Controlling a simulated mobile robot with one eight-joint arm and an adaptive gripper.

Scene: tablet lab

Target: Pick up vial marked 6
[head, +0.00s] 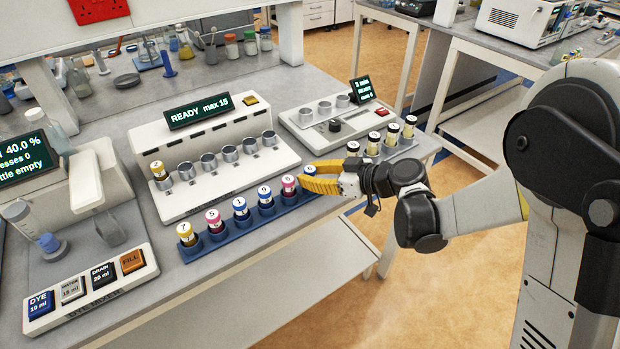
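A blue rack (221,246) on the bench holds a row of small capped vials. From the left they are a yellow vial marked 7 (186,233), a pink vial marked 5 (214,220), a blue vial marked 1 (240,208), a blue vial marked 9 (265,194) and a pink vial (289,187) whose mark looks like 8 or 6. A blue-topped vial (309,171) is at the right end, its mark partly hidden. My gripper (307,176) has its yellow fingers around this last vial's top. I cannot tell whether they press on it.
A second device (336,119) and several dark-based vials (392,133) stand to the right. A button panel (91,289) is at front left.

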